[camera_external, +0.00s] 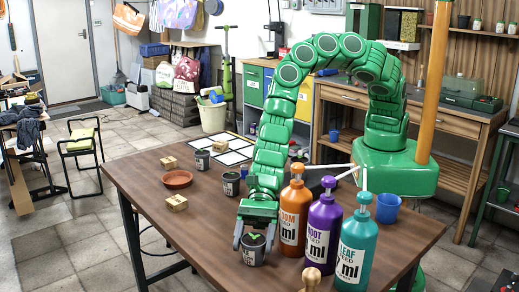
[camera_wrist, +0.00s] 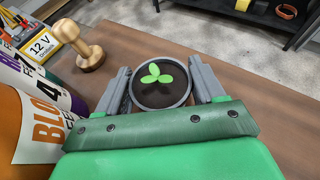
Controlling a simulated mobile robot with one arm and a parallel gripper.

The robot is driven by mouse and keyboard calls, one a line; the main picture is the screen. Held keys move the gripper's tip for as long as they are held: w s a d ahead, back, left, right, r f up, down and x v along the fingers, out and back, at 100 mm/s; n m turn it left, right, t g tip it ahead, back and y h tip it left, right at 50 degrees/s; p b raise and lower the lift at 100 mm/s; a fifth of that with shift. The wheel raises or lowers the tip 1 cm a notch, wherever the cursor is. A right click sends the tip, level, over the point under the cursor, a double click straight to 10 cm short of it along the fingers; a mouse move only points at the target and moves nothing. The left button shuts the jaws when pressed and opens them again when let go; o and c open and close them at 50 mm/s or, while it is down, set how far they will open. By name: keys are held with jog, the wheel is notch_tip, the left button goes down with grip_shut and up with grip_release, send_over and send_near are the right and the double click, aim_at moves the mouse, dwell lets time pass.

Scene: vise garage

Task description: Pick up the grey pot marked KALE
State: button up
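My gripper (camera_external: 254,242) points down at the table's front, with one finger on each side of a grey pot (camera_external: 252,254). In the wrist view my gripper (camera_wrist: 160,85) has the pot (camera_wrist: 160,104) between its fingers. The pot holds dark soil and a small green seedling (camera_wrist: 156,74). The fingers are very close to the rim on both sides; I cannot tell whether they press on it. The pot looks upright and low at the tabletop. Its label is too small to read. Other grey pots stand farther back, one (camera_external: 231,184) behind my gripper and one (camera_external: 202,160) farther left.
Orange (camera_external: 293,222), purple (camera_external: 321,232) and teal (camera_external: 355,252) pump bottles stand close on the right. A wooden stamp (camera_wrist: 80,45) stands nearby. Wooden blocks (camera_external: 177,203) and a terracotta saucer (camera_external: 176,179) lie left. The table's (camera_external: 200,235) front left is clear.

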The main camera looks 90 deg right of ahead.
jog(key=c, duration=0.6)
jog(key=shift+o, duration=0.2)
jog(key=shift+r, duration=0.1)
